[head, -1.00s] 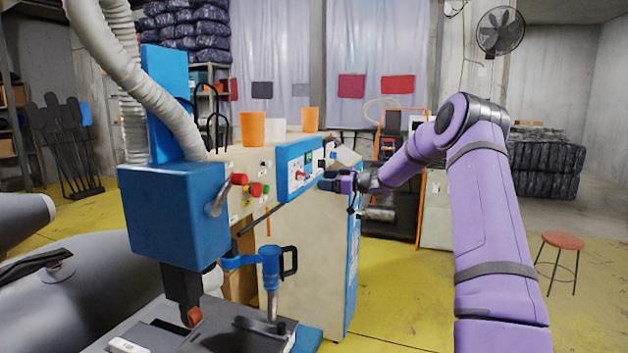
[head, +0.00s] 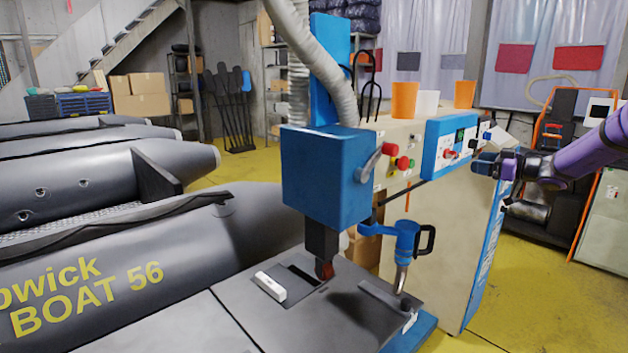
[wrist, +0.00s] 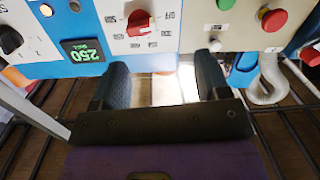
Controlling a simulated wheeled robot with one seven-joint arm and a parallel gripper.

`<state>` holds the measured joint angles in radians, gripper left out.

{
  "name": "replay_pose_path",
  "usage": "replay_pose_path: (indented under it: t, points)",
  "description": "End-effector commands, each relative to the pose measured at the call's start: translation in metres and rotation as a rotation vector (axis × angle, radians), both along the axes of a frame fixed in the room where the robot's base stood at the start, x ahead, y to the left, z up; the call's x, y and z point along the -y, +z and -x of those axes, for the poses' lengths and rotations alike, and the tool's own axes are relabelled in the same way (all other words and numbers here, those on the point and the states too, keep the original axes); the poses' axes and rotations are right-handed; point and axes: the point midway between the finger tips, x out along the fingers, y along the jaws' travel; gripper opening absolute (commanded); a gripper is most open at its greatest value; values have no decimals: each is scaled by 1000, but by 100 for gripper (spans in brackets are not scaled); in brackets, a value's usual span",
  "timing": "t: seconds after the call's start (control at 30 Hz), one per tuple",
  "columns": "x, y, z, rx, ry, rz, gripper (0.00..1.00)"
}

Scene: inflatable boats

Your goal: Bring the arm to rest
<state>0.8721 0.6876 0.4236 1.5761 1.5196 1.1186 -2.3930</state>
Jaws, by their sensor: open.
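My purple arm (head: 590,150) reaches in from the right edge of the head view. My gripper (head: 478,165) is just in front of the machine's blue control panel (head: 452,138). In the wrist view my gripper (wrist: 165,88) is open, its two dark fingers apart with nothing held between them. A red selector knob (wrist: 139,22) on the panel is just beyond the fingers. A small green display (wrist: 82,51) reads 250. I cannot tell whether the fingers touch the panel.
A blue welding head (head: 327,178) stands over the dark work table (head: 235,310). Grey inflatable boats (head: 90,265) lie at the left. Orange cups (head: 404,99) stand on the machine's top. Yellow floor (head: 545,290) is clear at the lower right.

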Motion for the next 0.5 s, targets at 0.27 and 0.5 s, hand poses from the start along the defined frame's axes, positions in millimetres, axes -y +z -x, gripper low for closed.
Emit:
replay_pose_path:
  t: [0.27,0.5]
  points:
    - [-119,35,48,-321,151,75,69]
    - [-198,55,115,-607,164,168,69]
